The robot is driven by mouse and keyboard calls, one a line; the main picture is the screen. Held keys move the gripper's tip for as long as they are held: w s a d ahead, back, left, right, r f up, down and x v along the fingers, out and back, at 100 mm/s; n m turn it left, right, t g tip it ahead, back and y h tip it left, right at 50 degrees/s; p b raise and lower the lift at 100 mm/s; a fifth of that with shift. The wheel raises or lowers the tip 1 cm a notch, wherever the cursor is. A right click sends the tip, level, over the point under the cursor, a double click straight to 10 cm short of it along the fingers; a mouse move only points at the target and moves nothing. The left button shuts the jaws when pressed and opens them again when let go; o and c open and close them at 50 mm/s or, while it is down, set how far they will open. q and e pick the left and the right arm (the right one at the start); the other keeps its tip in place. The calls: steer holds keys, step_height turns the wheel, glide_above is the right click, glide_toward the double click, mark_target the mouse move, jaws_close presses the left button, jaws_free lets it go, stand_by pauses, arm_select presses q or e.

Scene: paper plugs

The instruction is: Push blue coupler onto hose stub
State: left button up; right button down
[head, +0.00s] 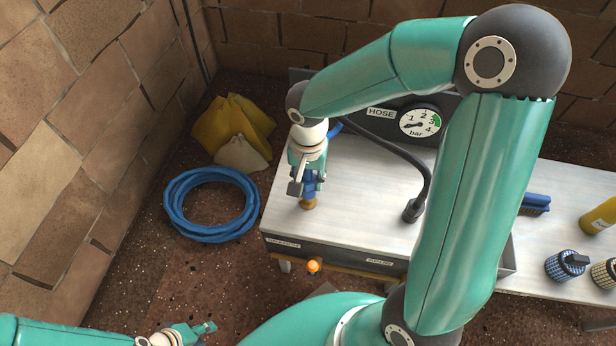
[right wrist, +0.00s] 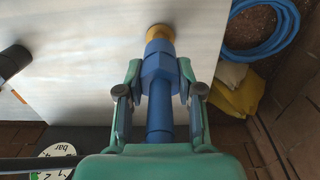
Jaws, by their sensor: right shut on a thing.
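My right gripper (head: 306,184) points down over the bench and is shut on the blue coupler (right wrist: 160,70), with one finger on each side. In the right wrist view my right gripper (right wrist: 160,92) has the coupler lined up with the brass hose stub (right wrist: 160,32). The coupler's front end meets the stub or overlaps it; I cannot tell how far it sits on. In the head view the brass stub (head: 308,204) shows just below the coupler. My left gripper (head: 196,332) is low at the bottom left, away from the bench, its finger gap unclear.
The pale bench (head: 370,200) carries a black hose with a dark end (head: 411,211) and a HOSE gauge (head: 422,121) behind. A brush (head: 536,203) and knobs stand right.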

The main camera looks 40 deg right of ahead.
mark_target(308, 189)
steer(key=shift+f+b, duration=1.95)
steer(key=shift+f, duration=0.1)
steer(key=c, duration=0.7)
jaws_free()
steer(key=shift+r+p, duration=2.1)
steer(key=shift+r, duration=0.7)
steer(key=shift+r, duration=0.1)
